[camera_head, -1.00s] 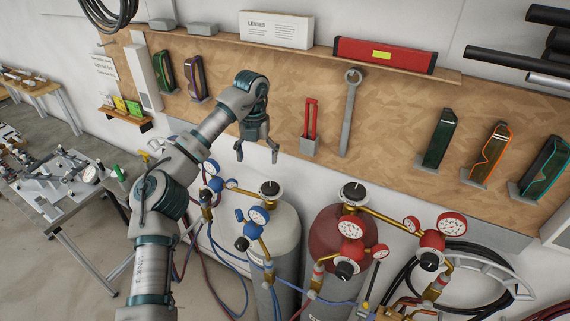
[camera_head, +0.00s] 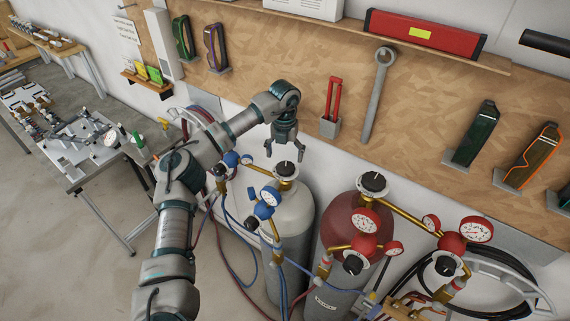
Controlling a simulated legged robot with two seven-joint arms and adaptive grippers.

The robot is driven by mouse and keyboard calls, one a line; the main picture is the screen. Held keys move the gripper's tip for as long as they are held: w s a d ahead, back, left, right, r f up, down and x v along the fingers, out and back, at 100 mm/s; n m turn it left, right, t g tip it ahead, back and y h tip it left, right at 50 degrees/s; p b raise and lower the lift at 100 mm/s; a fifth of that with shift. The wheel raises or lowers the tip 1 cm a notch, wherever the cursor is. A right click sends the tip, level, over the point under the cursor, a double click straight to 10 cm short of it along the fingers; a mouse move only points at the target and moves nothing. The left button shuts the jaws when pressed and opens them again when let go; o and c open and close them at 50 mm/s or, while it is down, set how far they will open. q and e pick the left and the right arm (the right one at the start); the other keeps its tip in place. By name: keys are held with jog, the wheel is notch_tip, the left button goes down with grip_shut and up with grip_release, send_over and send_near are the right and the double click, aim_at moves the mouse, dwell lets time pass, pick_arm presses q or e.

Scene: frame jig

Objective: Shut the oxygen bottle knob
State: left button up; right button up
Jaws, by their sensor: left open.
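The light grey bottle (camera_head: 296,212) with blue fittings, which I take for the oxygen bottle, stands upright below the pegboard. Its black-topped knob (camera_head: 286,169) sits on the brass valve at the top. Blue gauges (camera_head: 268,197) hang from it on the left. My left gripper (camera_head: 285,150) points down with its fingers spread and empty, just above the knob in the picture. The knob's top shows below the fingers and they do not appear closed around it; the exact gap cannot be told. My right gripper is not in view.
A dark red bottle (camera_head: 345,220) with red gauges and its own black knob (camera_head: 373,183) stands close on the right. Blue and red hoses hang around the bottles. The pegboard (camera_head: 420,110) with tools is behind. A metal table (camera_head: 75,180) stands at left.

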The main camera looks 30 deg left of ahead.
aim_at(285, 167)
pick_arm(q)
jog(key=shift+s+d+f, duration=0.1)
jog(key=shift+d+f, duration=0.05)
jog(key=shift+f, duration=1)
jog(key=shift+d+f, duration=0.1)
jog(key=shift+f, duration=1.05)
jog(key=shift+a, duration=0.1)
jog(key=c, duration=1.1)
